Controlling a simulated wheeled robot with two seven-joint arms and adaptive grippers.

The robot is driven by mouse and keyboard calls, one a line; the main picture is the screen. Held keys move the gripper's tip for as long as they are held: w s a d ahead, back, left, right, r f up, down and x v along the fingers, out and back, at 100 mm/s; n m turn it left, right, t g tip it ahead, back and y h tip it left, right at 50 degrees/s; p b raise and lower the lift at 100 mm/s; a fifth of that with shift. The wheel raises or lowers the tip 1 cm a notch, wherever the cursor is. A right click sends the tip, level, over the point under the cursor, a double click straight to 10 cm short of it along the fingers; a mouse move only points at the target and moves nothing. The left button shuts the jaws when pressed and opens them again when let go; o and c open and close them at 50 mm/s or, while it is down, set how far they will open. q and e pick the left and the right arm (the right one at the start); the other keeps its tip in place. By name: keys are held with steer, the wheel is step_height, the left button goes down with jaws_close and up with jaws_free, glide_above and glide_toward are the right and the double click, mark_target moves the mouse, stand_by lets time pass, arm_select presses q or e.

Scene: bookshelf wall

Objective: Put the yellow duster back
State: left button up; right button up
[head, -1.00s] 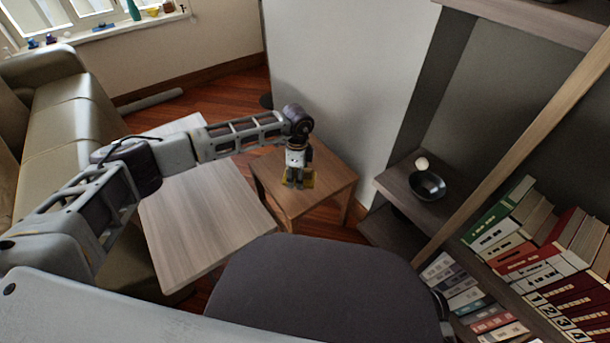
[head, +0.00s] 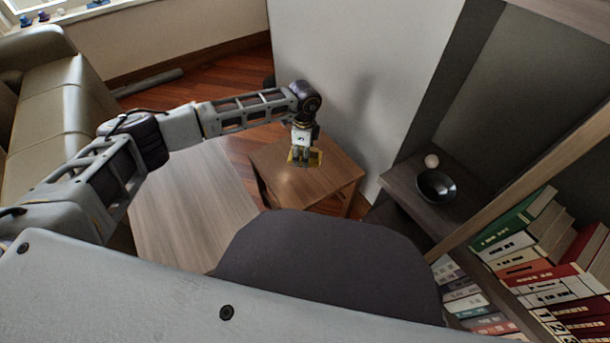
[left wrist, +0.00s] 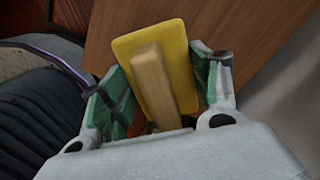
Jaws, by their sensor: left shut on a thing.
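The yellow duster (left wrist: 176,60) is a flat yellow block with a tan wooden handle, and it fills the middle of the left wrist view. My left gripper (left wrist: 155,95) is shut on it, with green-padded fingers on either side. In the head view the left gripper (head: 302,154) points down over the small wooden side table (head: 310,185), and the duster's yellow edge (head: 316,159) shows beside the fingers. I cannot tell whether the duster touches the tabletop. My right gripper is not in view.
A pale wooden table (head: 190,210) stands left of the side table, and a beige sofa (head: 65,110) is farther left. A dark chair back (head: 325,260) is in front.

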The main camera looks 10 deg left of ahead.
arm_select(q)
steer(key=shift+f, duration=0.1)
steer(key=b, duration=0.2)
glide_above(304, 176)
step_height(304, 176, down, 4)
steer(key=shift+a+f, duration=0.1)
steer(key=shift+f, duration=0.35)
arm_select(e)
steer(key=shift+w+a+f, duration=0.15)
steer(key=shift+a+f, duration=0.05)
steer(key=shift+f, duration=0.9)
arm_select(q)
steer(key=shift+f, duration=0.1)
steer(key=shift+f+b, duration=1.2)
steer(key=shift+f, duration=1.2)
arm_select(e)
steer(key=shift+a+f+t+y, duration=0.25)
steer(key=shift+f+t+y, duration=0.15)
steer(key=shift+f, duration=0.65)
arm_select(q)
steer(key=o, duration=1.3)
steer(key=shift+f, duration=0.1)
steer(key=shift+c, duration=0.2)
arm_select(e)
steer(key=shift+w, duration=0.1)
